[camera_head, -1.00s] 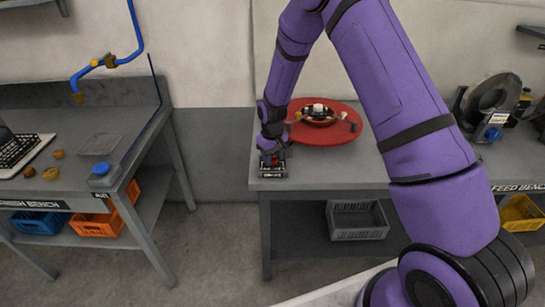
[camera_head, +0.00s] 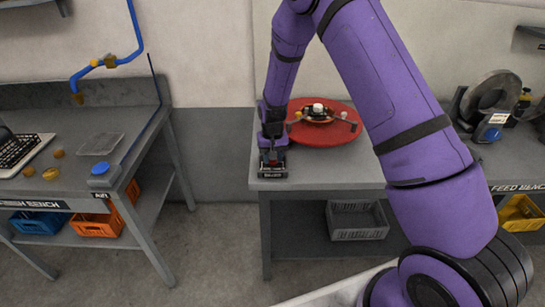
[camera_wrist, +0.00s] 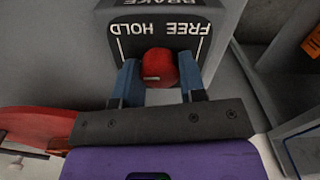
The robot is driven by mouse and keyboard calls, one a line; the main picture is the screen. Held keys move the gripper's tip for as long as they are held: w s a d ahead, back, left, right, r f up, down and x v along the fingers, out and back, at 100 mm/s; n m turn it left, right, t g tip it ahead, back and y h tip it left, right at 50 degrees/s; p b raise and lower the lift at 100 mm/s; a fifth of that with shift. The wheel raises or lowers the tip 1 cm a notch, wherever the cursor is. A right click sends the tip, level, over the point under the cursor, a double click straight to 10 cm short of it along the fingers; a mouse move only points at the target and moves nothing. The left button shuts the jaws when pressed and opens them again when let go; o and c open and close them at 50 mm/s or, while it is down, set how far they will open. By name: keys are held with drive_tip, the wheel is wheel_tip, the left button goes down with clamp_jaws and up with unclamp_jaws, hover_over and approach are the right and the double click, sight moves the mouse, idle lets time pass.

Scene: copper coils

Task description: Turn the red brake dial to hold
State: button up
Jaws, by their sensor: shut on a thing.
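The red brake dial (camera_wrist: 161,68) sits on the dark face of the brake box (camera_wrist: 160,20) in the wrist view. The labels HOLD and FREE appear upside down above it, HOLD on the picture's left and FREE on the right. A short pale mark shows on the dial's lower left; I cannot tell which label it indicates. My gripper (camera_wrist: 160,85) is shut on the dial, one finger on each side. In the head view my gripper (camera_head: 272,158) points down at the box (camera_head: 272,171) on the bench's front left corner, and the dial is hidden.
A red round disc (camera_head: 325,130) with a hub lies just right of my gripper. A grey crate (camera_head: 356,220) stands on the shelf below. The finish bench (camera_head: 140,150) is to the left, with open floor between the benches.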

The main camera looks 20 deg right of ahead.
drive_tip(key=o, duration=0.9)
wheel_tip(320, 180, up, 11)
drive_tip(key=shift+f, duration=0.1)
idle(0.5)
drive_tip(key=s+d+r+t, duration=0.1)
drive_tip(key=s+d+r, duration=0.1)
drive_tip(key=s+r, duration=0.7)
drive_tip(key=s+d+r+t, duration=0.2)
drive_tip(key=s+r, duration=0.4)
drive_tip(key=r, duration=0.8)
drive_tip(key=s+d+r, duration=0.1)
drive_tip(key=s+r, duration=0.1)
drive_tip(key=s, duration=0.5)
drive_tip(key=s+d+r+n+t, duration=0.1)
drive_tip(key=s+r, duration=0.1)
drive_tip(key=s, duration=0.6)
drive_tip(key=s+r+t, duration=0.1)
drive_tip(key=s+r, duration=0.1)
drive_tip(key=s, duration=0.5)
drive_tip(key=shift+s+d+n, duration=0.3)
drive_tip(key=shift+s+d, duration=0.05)
drive_tip(key=shift+d, duration=0.05)
